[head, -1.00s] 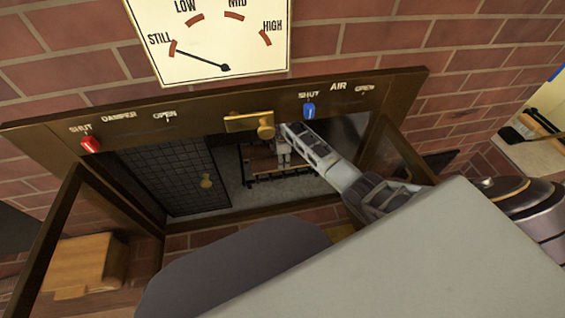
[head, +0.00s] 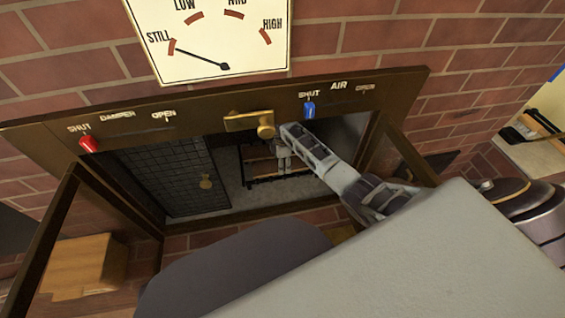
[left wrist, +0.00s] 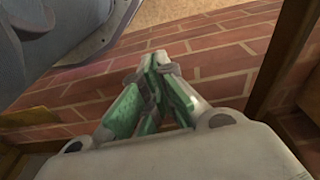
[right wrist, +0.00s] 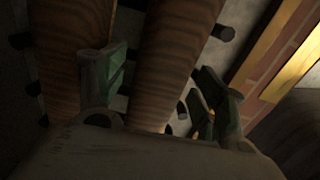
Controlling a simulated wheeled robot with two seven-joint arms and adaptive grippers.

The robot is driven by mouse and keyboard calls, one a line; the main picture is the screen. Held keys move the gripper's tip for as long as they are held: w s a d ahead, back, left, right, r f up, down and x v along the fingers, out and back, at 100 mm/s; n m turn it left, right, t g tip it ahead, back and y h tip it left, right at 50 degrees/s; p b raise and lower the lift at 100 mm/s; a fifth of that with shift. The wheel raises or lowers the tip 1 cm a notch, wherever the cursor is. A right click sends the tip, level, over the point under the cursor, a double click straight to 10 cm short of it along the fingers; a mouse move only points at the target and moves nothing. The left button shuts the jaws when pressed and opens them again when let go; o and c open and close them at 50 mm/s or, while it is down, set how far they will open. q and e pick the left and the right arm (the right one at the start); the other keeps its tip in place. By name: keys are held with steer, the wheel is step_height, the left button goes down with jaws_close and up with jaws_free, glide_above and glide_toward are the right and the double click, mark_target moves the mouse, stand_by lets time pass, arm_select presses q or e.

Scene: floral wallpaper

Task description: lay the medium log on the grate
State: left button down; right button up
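My right gripper (head: 284,160) reaches through the open firebox door, low over the black grate (head: 250,184). In the right wrist view its fingers (right wrist: 160,95) are apart, on either side of a brown log (right wrist: 172,55) that lies across the grate bars (right wrist: 222,32). Narrow gaps show between log and fingers. A second log (right wrist: 80,45) lies to its left, roughly parallel. I cannot tell which log is the medium one. My left gripper (left wrist: 158,65) is shut and empty before the brick wall.
The firebox frame (head: 330,92) and its open doors (head: 55,225) bound the opening closely. A brass latch (head: 250,122) sits above it, with a red damper knob (head: 89,144) and blue air knob (head: 310,110). A wooden block (head: 85,265) is at lower left.

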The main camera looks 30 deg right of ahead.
steer(key=shift+r, duration=0.1)
steer(key=shift+r, duration=0.35)
steer(key=shift+r+p, duration=0.4)
steer(key=shift+r, duration=0.7)
steer(key=shift+r+p, duration=0.8)
steer(key=shift+r, duration=1.55)
arm_select(q)
step_height(320, 180, down, 10)
steer(key=a+p, duration=0.1)
steer(key=a, duration=0.1)
steer(key=shift+s+a+t, duration=0.15)
steer(key=shift+s+t, duration=0.15)
steer(key=shift+s, duration=0.15)
arm_select(e)
steer(key=shift+r, duration=2.2)
arm_select(q)
steer(key=shift+r, duration=0.1)
steer(key=shift+s+a, duration=0.1)
steer(key=shift+s, duration=0.05)
arm_select(e)
steer(key=shift+s, duration=0.1)
